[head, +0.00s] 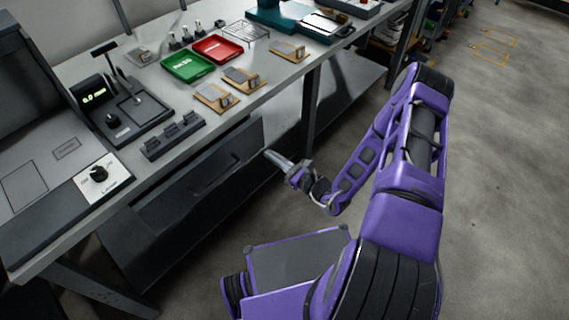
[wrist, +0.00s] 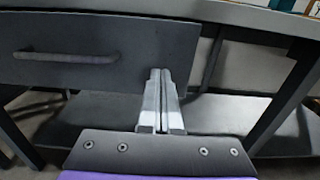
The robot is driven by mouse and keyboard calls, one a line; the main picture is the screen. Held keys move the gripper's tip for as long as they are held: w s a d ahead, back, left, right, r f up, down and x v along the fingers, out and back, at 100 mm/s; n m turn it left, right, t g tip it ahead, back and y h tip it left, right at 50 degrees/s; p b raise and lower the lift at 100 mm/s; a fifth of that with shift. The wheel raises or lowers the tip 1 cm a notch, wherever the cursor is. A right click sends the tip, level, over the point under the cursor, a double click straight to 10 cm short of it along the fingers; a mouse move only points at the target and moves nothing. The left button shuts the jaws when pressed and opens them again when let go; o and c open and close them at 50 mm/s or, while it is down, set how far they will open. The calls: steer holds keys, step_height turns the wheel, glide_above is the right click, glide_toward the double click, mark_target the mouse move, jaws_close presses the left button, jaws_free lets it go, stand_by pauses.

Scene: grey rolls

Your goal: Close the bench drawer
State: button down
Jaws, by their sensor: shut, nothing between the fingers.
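The bench drawer (head: 197,182) is a dark grey front with a bar handle under the bench top. It also shows in the wrist view (wrist: 150,35), with its handle (wrist: 66,57) at the left. I cannot tell how far it stands out from the bench. My gripper (head: 268,153) is shut and empty, its fingers pointing toward the right end of the drawer front. In the wrist view the fingertips (wrist: 160,72) overlap the lower right part of the front, right of the handle. Whether they touch it I cannot tell.
The bench top (head: 165,90) carries a green tray (head: 188,67), a red tray (head: 217,48), a scale-like device (head: 125,110) and several small wooden holders. A bench leg (head: 311,100) and a lower shelf (wrist: 100,115) stand near my gripper. The floor at right is open.

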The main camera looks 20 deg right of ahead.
mark_target(250, 139)
steer(key=x, duration=0.6)
steer(key=shift+w+a, duration=0.2)
steer(key=b+x, duration=0.1)
steer(key=x, duration=0.3)
steer(key=shift+w+a, duration=0.15)
steer(key=shift+w, duration=0.1)
steer(key=shift+w+a+r, duration=0.15)
steer(key=shift+w, duration=0.05)
